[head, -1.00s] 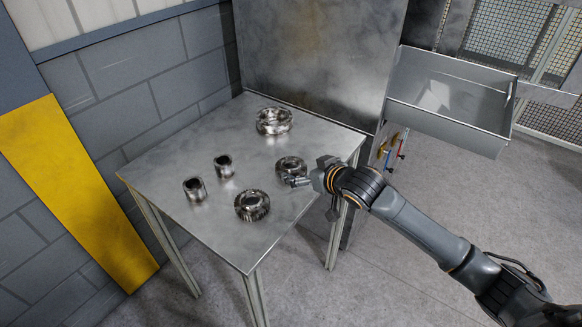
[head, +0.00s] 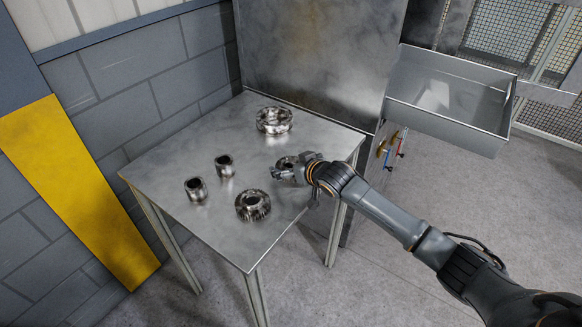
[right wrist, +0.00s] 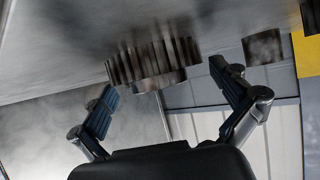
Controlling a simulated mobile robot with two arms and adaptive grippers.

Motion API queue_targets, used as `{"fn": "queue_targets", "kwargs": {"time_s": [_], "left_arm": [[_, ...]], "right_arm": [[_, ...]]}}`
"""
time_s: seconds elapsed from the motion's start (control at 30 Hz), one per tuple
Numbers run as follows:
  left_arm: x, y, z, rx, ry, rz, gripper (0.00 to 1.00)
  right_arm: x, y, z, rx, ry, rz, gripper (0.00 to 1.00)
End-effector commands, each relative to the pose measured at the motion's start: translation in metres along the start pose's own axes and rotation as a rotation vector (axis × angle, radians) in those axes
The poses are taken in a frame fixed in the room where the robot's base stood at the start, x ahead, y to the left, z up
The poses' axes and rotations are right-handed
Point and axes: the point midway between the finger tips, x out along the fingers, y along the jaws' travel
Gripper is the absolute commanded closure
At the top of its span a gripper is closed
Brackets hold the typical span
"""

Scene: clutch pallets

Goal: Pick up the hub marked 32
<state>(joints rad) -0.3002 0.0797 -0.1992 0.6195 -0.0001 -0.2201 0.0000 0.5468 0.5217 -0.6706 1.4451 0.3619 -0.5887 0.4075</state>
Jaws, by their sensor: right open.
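Several dark metal round parts stand on a metal table (head: 165,160); no marking is legible, so I cannot tell which is the hub marked 32. One ring-shaped part (head: 287,161) is partly hidden behind my right gripper (head: 282,173). A toothed ring (head: 252,205) sits nearer the front, and a larger one (head: 274,121) at the back. Two small hollow cylinders (head: 224,166) (head: 195,189) stand to the left. In the right wrist view my right gripper (right wrist: 163,80) is open, with a toothed part (right wrist: 150,66) ahead between its fingertips, not gripped. My left gripper is not in view.
A smaller plain part (right wrist: 262,48) shows at the upper right of the right wrist view. A tall metal panel (head: 315,60) stands behind the table, and a grey bin (head: 450,110) to its right. The table's left part is bare.

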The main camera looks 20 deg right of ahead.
Motion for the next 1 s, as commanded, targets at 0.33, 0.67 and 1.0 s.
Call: {"fn": "queue_targets", "kwargs": {"time_s": [0.33,0.67,1.0], "left_arm": [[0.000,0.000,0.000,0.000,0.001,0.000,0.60],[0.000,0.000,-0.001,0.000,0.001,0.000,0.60],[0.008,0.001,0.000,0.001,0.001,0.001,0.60]], "right_arm": [[0.000,0.000,0.000,0.000,0.000,0.000,0.41],[-0.001,0.000,-0.003,0.000,0.005,0.000,0.75],[-0.009,0.000,-0.020,-0.003,0.010,0.000,0.75]]}}
